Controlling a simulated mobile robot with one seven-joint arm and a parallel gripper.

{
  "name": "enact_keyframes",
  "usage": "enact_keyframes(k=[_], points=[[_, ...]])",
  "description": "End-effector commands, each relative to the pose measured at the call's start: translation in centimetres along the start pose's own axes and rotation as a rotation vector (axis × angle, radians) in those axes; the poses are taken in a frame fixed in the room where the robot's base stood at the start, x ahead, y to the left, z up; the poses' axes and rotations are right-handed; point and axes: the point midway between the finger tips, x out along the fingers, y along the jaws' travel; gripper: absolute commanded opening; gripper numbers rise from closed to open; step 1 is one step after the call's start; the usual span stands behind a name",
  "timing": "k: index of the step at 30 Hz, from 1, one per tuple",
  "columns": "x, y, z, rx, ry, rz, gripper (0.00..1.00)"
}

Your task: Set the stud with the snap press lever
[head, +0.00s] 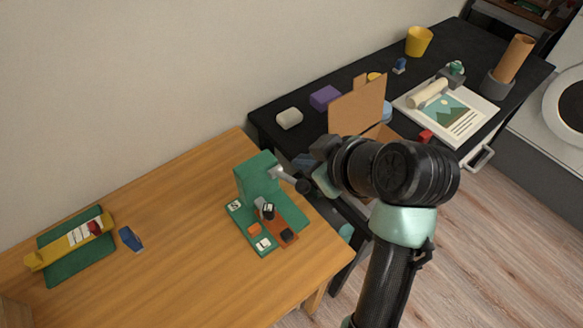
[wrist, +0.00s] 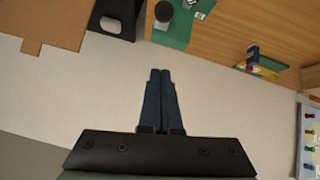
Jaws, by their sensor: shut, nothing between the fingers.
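The green snap press (head: 258,180) stands on the wooden table near its right edge. Its grey lever sticks out to the right and ends in a dark knob (head: 303,186). An orange-brown strip (head: 276,226) with dark and orange pieces lies on the press base; I cannot make out the stud for certain. My gripper (head: 301,160) is just above and right of the press, near the lever but apparently apart from it. In the wrist view my gripper (wrist: 160,72) has its blue fingers together and empty. Part of the press (wrist: 178,32) shows at the top there.
A yellow tool (head: 72,243) on a green mat and a blue block (head: 130,239) lie at the table's left. The black desk (head: 280,135) holds a cardboard box (head: 358,104), a white block (head: 289,118) and a purple block (head: 325,97). The wooden table's middle is clear.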

Motion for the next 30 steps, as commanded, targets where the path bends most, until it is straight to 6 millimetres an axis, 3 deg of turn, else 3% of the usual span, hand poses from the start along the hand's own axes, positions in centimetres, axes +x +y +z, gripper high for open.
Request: enact_keyframes(k=[8, 21, 24, 30], points=[[1.6, 0.0, 0.0, 0.001, 0.000, -0.002, 0.00], [10.4, 0.0, 0.2, 0.001, -0.002, 0.000, 0.00], [10.5, 0.0, 2.0, 0.006, -0.002, 0.001, 0.00], [10.9, 0.0, 3.6, 0.002, -0.001, 0.001, 0.00]])
